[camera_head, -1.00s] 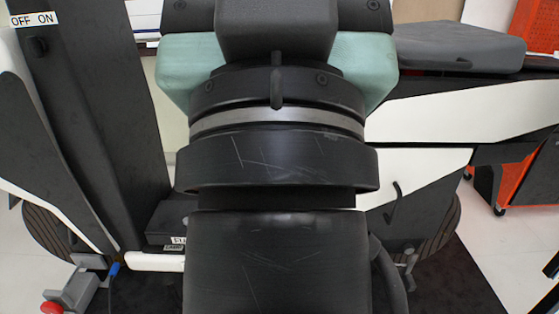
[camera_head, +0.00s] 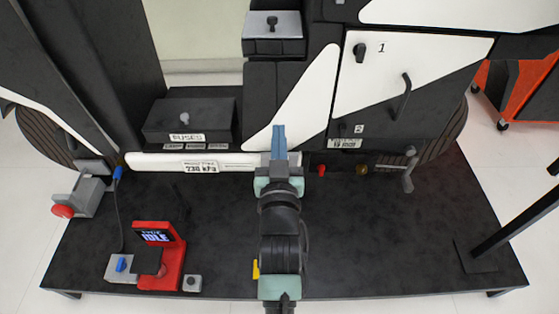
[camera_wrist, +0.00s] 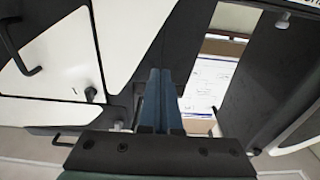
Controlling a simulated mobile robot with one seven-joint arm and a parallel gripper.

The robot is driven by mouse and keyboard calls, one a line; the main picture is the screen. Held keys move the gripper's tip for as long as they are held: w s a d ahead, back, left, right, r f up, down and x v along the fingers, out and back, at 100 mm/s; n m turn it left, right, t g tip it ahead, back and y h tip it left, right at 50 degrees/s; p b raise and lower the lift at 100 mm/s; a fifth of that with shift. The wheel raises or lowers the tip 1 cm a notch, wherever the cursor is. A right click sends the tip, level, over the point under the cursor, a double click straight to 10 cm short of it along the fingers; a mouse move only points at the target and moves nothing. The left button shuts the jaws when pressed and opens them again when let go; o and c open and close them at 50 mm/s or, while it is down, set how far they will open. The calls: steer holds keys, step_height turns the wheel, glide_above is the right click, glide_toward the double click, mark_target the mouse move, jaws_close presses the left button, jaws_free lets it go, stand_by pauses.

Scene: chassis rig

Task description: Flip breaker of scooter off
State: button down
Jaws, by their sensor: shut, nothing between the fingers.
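The scooter (camera_head: 290,100) is a large black and white body standing on a black platform. No breaker can be made out for certain now, and no OFF/ON label shows in the current views. My gripper (camera_head: 279,128) has blue fingers pressed together, with nothing between them. In the head view its tips are in front of the scooter's lower middle, beside a white panel; I cannot tell whether they touch it. In the wrist view the closed fingers (camera_wrist: 160,85) point up the picture, between white panels and a dark column.
A FUSES box (camera_head: 188,120) is left of my gripper, above a white pressure-gauge strip (camera_head: 150,160). A panel marked 1 (camera_head: 410,70) with a knob and handle is right. A red IDLE display stand (camera_head: 168,262) stands front left. The platform's front right (camera_head: 400,240) is clear.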

steer(key=s+f+g, duration=0.2)
steer(key=s+f, duration=0.1)
steer(key=f, duration=1)
steer(key=shift+b, duration=0.3)
steer(key=w+b, duration=0.2)
steer(key=w, duration=0.1)
steer(key=w+f+b, duration=0.1)
steer(key=w, duration=0.2)
steer(key=w+b, duration=0.2)
steer(key=w, duration=0.2)
steer(key=shift+f+b, duration=0.2)
steer(key=shift+b, duration=0.15)
steer(key=shift+s+f+b, duration=0.3)
steer(key=shift+s+f, duration=0.05)
steer(key=shift+f, duration=0.25)
steer(key=shift+s+f+b, duration=0.3)
steer(key=shift+s+f, duration=0.05)
steer(key=shift+f, duration=0.25)
steer(key=shift+s+f, duration=0.25)
steer(key=shift+f, duration=0.05)
steer(key=shift+f+b, duration=0.15)
steer(key=shift+b, duration=0.25)
